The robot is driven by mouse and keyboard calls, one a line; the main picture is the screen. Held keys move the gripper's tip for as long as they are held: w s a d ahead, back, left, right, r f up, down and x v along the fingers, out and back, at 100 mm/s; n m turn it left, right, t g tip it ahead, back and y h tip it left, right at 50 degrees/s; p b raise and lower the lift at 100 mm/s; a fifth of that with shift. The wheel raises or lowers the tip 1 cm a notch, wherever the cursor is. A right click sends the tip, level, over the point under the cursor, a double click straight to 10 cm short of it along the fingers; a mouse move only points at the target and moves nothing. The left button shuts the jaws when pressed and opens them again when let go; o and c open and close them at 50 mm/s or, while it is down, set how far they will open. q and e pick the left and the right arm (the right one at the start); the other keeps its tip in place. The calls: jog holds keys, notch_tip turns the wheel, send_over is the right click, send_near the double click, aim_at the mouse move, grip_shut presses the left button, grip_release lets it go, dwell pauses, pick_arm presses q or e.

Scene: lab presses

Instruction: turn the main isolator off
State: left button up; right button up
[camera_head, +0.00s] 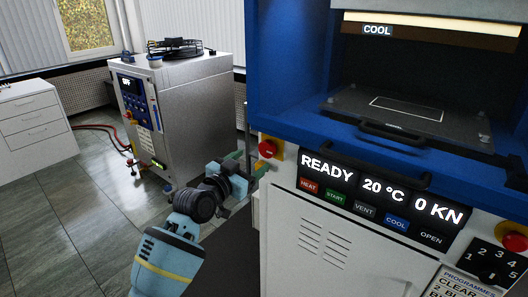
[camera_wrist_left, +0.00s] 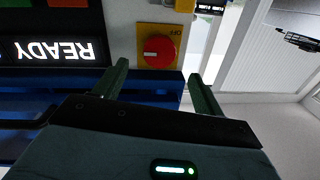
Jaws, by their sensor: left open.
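The main isolator (camera_head: 267,149) is a red round knob on a yellow plate, at the left edge of the press front, left of the READY display. In the left wrist view the red knob (camera_wrist_left: 158,51) shows a short white mark lying level in the picture, and an upside-down OFF label on the plate. My left gripper (camera_head: 250,165) is open, just below and left of the knob in the head view. In the wrist view its two green fingers (camera_wrist_left: 159,78) stand apart on either side of the knob's line, with nothing between them. Contact cannot be told.
The blue press has an open chamber with a dark platen (camera_head: 400,120) and handles jutting forward. A second red button (camera_head: 515,242) and a numbered dial (camera_head: 490,262) sit at the lower right. A grey floor unit (camera_head: 180,110) with hoses stands behind left. Floor between is clear.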

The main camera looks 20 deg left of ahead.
aim_at(266, 150)
pick_arm(q)
jog(key=x, duration=0.5)
jog(key=shift+w+d, duration=0.15)
jog(key=shift+w, duration=0.15)
jog(key=shift+b+x, duration=0.3)
jog(key=shift+x, duration=0.5)
jog(key=shift+c, duration=0.4)
jog(key=c, duration=0.7)
jog(key=shift+c, duration=0.9)
